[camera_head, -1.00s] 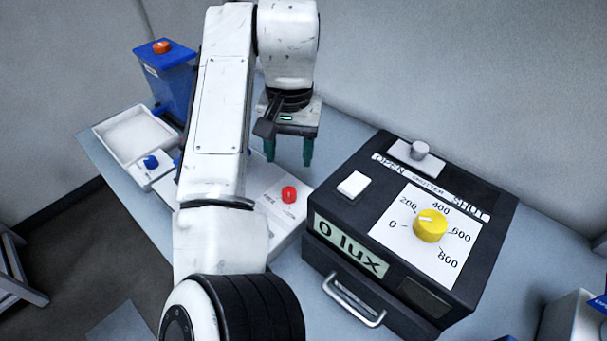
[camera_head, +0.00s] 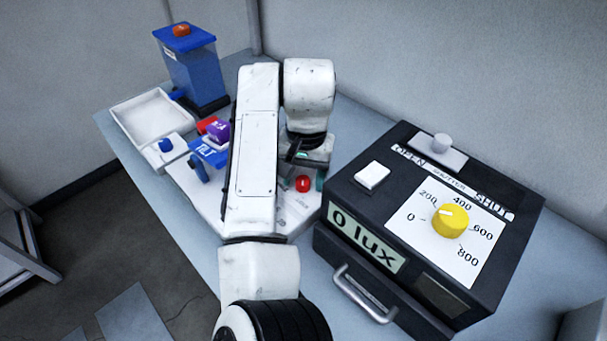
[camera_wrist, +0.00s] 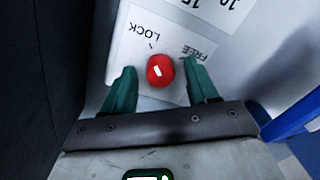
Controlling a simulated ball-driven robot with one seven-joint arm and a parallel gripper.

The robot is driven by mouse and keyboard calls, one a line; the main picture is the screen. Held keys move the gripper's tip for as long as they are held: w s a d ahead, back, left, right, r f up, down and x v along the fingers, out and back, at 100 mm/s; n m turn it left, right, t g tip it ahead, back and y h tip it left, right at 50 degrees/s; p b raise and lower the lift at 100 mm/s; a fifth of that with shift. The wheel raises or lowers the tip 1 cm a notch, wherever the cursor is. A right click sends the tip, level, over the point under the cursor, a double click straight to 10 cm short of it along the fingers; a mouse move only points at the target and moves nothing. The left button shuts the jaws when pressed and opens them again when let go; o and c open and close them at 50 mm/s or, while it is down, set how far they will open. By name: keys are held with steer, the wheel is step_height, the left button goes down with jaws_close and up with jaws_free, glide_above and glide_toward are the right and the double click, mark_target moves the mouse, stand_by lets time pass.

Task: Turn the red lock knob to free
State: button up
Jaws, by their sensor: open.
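The red lock knob (camera_wrist: 160,71) sits on a white plate (camera_wrist: 130,42) with the printed words LOCK and FREE beside it in the wrist view. A white mark shows on the knob's top, and a short dark line is printed on the plate toward LOCK. My gripper (camera_wrist: 161,84) is open, with a green finger on either side of the knob and a gap at each side. In the head view the knob (camera_head: 303,184) shows below my gripper (camera_head: 301,183), close to the fingers. The fingers' depth relative to the knob is hard to tell.
A black lux box (camera_head: 345,190) with a yellow dial (camera_head: 450,221) stands close to the right of my gripper. A blue TILT part (camera_head: 209,152), a purple block (camera_head: 217,131), a white tray (camera_head: 128,107) and a blue bin (camera_head: 192,75) stand to the left.

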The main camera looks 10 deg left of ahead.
steer(key=c, duration=1)
steer(key=shift+c, duration=0.2)
steer(key=shift+r+m+p, duration=0.1)
steer(key=shift+m+p, duration=0.2)
steer(key=shift+r+m+p, duration=0.15)
steer(key=shift+m+p, duration=1)
steer(key=shift+m, duration=0.05)
steer(key=m+p, duration=0.3)
steer(key=m, duration=0.2)
steer(key=m+p, duration=0.1)
steer(key=m, duration=0.4)
steer(key=m+p, duration=0.1)
steer(key=m, duration=0.3)
steer(key=shift+m+t, duration=0.3)
steer(key=shift+m, duration=0.1)
